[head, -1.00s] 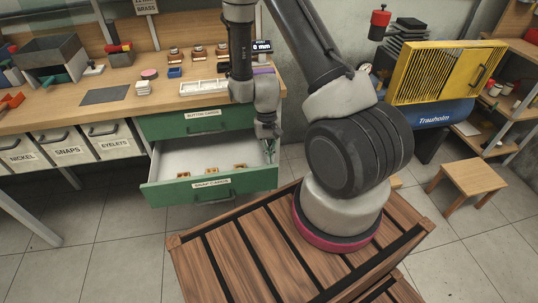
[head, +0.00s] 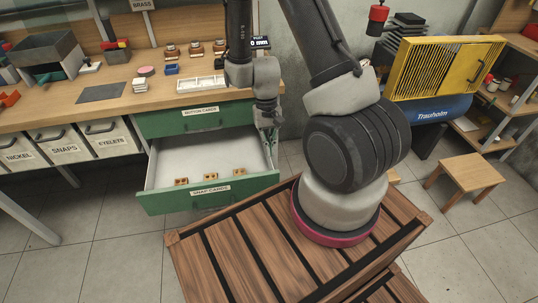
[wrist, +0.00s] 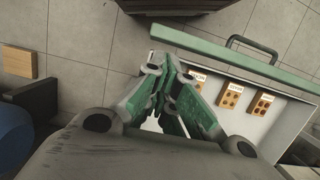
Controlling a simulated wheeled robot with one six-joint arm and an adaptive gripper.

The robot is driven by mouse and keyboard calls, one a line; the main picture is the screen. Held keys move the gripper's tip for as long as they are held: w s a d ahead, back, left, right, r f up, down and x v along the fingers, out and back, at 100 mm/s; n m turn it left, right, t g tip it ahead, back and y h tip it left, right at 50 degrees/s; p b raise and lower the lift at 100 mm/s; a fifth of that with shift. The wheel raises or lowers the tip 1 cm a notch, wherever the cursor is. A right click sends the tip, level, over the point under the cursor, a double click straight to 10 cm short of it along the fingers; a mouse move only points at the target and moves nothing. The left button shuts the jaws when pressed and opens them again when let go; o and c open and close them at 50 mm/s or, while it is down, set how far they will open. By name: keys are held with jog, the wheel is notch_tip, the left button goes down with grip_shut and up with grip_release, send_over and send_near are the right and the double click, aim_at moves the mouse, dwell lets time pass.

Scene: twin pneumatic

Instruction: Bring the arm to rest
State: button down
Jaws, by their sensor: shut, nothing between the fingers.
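My gripper (wrist: 172,70) is shut and empty, its green fingers together in the wrist view. In the head view it hangs at the right end of the open drawer, small and partly dark against the wall. The green drawer (head: 207,199), labelled snap cards, is pulled out below the shut button cards drawer (head: 195,119). Several small orange-brown cards (head: 205,178) lie in it near its front. In the wrist view the cards (wrist: 231,96) lie to the right of my fingers.
The bench top (head: 120,105) carries a white tray (head: 203,86), a dark mat (head: 103,93) and small tools. A yellow-guarded compressor (head: 445,70) and a wooden stool (head: 464,175) stand at right. A slatted wooden crate (head: 240,255) is in front.

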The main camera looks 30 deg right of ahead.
jog(key=s+d+r+n+t, duration=0.1)
jog(key=s+r, duration=0.3)
jog(key=r, duration=0.8)
jog(key=s+d+r+n+t, duration=0.1)
jog(key=s+r+t, duration=0.2)
jog(key=r, duration=0.9)
jog(key=s+d+r+n+t, duration=0.1)
jog(key=s+r+t, duration=0.2)
jog(key=r, duration=0.9)
jog(key=shift+s+d+r+n+h, duration=0.3)
jog(key=shift+s+r+h, duration=0.1)
jog(key=shift+s, duration=0.4)
